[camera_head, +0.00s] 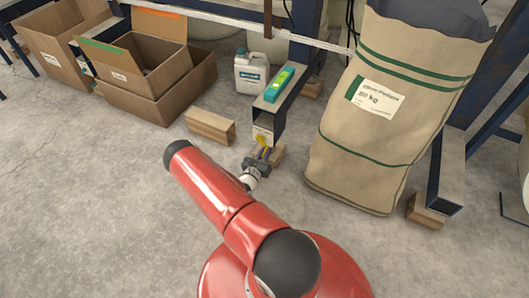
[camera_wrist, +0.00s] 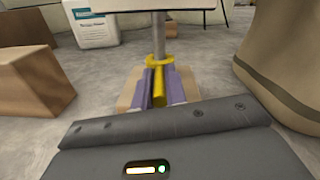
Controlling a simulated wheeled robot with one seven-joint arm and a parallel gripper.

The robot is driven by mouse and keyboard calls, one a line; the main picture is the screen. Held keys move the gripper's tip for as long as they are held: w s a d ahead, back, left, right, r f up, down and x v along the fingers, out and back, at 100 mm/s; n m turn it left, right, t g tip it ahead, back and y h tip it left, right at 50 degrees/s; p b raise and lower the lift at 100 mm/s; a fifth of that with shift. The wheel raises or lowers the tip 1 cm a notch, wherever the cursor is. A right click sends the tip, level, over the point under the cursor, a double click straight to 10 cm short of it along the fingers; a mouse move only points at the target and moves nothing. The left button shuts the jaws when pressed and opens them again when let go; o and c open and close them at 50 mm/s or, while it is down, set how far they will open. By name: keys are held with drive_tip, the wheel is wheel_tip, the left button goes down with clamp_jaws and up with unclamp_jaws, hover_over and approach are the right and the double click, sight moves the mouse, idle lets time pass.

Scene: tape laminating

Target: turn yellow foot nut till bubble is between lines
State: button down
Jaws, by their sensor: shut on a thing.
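The yellow foot nut (camera_wrist: 160,60) sits on a grey threaded rod (camera_wrist: 159,35) below a blue steel beam's end plate. A yellow bar extends from the nut toward my wrist camera. My gripper (camera_wrist: 160,84) has its two purple fingers on either side of this bar and is shut on it. In the head view, my gripper (camera_head: 262,154) is at the foot and partly covers the nut. A teal level (camera_head: 279,85) with a yellow-green vial lies on top of the beam. Its bubble and lines are too small to make out.
A wooden block (camera_wrist: 127,91) lies under the foot. Another wooden block (camera_head: 211,126) is to the left. A large sack (camera_head: 345,155) stands close on the right. A white canister (camera_head: 250,73) and cardboard boxes (camera_head: 160,100) stand behind. Open floor lies to the left.

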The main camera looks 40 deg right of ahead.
drive_tip(key=shift+s+d+n+t+y+p, duration=0.15)
drive_tip(key=shift+n+t+y+p, duration=0.1)
drive_tip(key=shift+n+t+y, duration=0.25)
drive_tip(key=shift+s+d+n+t+y+p, duration=0.1)
drive_tip(key=shift+n+t+y+p, duration=0.15)
drive_tip(key=shift+t, duration=0.45)
drive_tip(key=c, duration=1.4)
unclamp_jaws()
drive_tip(key=shift+c, duration=0.2)
drive_tip(key=p+v, duration=0.1)
drive_tip(key=v, duration=0.7)
drive_tip(key=shift+w, duration=0.1)
